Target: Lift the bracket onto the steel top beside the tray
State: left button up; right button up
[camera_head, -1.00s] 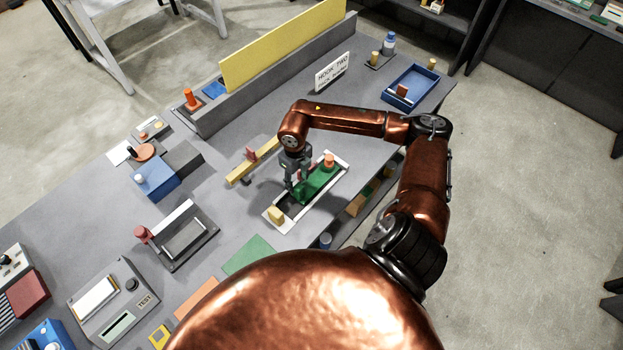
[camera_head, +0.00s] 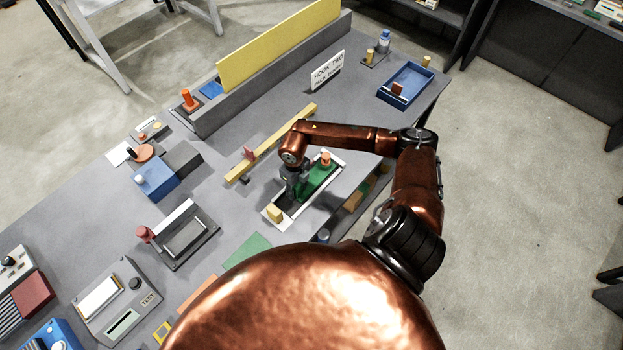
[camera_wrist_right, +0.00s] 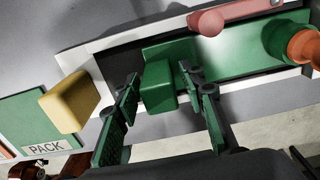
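A green bracket-like piece (camera_head: 319,179) lies in a white-rimmed tray (camera_head: 284,227) on the grey bench. In the right wrist view its raised green block (camera_wrist_right: 158,86) stands between my right gripper's fingers. My right gripper (camera_head: 297,196) is down at the near part of the green piece; in the wrist view the gripper (camera_wrist_right: 162,88) has its two fingers apart, one on each side of the block, with no clear grip. An orange knob (camera_head: 325,158) stands at the far end of the green piece. My left gripper is out of view.
A yellow block (camera_head: 274,213) sits at the tray's near end. A yellow bar (camera_head: 270,145) lies behind my right gripper. A green mat (camera_head: 247,252) marked PACK in the wrist view lies to the left. A blue tray (camera_head: 428,76) is at the far right.

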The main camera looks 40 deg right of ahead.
grip_shut()
jog(key=shift+w+r, duration=0.1)
dwell(0.5)
